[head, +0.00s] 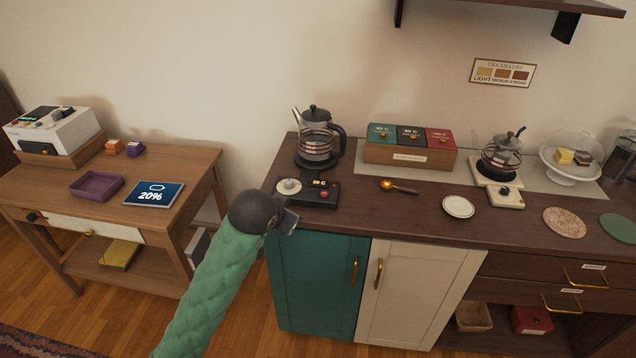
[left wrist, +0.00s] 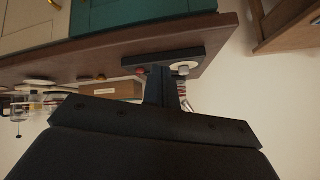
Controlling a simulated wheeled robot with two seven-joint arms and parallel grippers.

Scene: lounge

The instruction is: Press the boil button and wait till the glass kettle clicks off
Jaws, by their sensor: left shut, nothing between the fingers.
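A glass kettle (head: 318,150) with black lid and handle and red bands stands at the counter's left end. In front of it lies a black control panel (head: 310,200) with a pale round dial (head: 289,186), a small display and a red button (head: 323,194). The panel also shows in the left wrist view (left wrist: 198,52), with the red button (left wrist: 140,72). My left gripper (head: 289,222) is shut and empty at the counter's front edge, just in front of the panel; in the left wrist view its fingers (left wrist: 160,82) point toward the panel. Contact cannot be told. My right gripper is not in view.
A second glass pot (head: 501,158) stands on a pale base (head: 499,196). Between the two are a box of colored packets (head: 410,156), a gold spoon (head: 398,187) and a white saucer (head: 459,207).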

